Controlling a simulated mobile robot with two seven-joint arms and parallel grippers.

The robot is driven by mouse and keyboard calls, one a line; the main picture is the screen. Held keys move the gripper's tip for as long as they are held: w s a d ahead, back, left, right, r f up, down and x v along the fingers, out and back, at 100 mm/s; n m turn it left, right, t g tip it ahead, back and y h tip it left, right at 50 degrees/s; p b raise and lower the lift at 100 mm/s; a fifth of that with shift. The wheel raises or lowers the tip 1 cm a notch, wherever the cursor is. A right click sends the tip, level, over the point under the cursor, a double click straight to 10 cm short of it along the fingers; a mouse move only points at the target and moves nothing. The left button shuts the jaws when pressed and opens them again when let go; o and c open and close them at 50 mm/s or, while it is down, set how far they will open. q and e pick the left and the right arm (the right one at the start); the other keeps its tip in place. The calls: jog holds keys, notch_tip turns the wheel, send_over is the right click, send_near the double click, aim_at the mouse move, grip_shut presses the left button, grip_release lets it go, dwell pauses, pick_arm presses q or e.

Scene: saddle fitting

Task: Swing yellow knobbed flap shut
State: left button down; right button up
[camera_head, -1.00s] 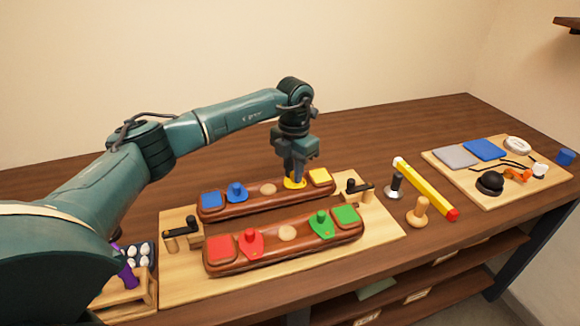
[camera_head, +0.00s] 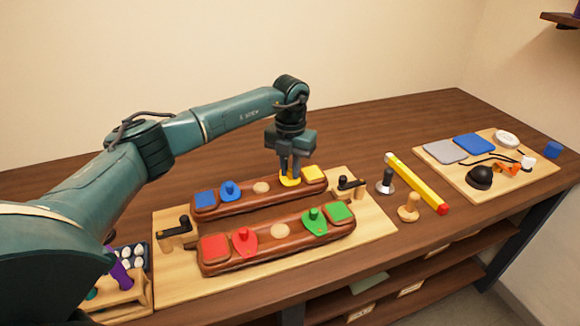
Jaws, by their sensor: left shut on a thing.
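The yellow knobbed flap (camera_head: 289,181) lies on the right part of the rear brown wooden bar, just left of a yellow square pad (camera_head: 314,173). My left gripper (camera_head: 290,172) points straight down over the flap and is shut on its knob, which the fingers mostly hide. The rear bar (camera_head: 245,200) also carries a blue knobbed flap (camera_head: 230,191) beside a blue square pad (camera_head: 205,199). My right gripper is not in view.
The front bar (camera_head: 280,252) holds a red flap (camera_head: 244,239) and a green flap (camera_head: 314,221). Black clamps (camera_head: 349,184) stand at the ends of the board. A yellow stick (camera_head: 417,184) and a wooden knob (camera_head: 409,207) lie to the right.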

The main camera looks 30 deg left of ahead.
aim_at(290, 170)
pick_arm(q)
jog(key=c, duration=1.3)
grip_release()
jog(key=shift+c, duration=0.2)
jog(key=shift+r, duration=0.1)
notch_tip(290, 170, up, 13)
jog(key=b, duration=0.1)
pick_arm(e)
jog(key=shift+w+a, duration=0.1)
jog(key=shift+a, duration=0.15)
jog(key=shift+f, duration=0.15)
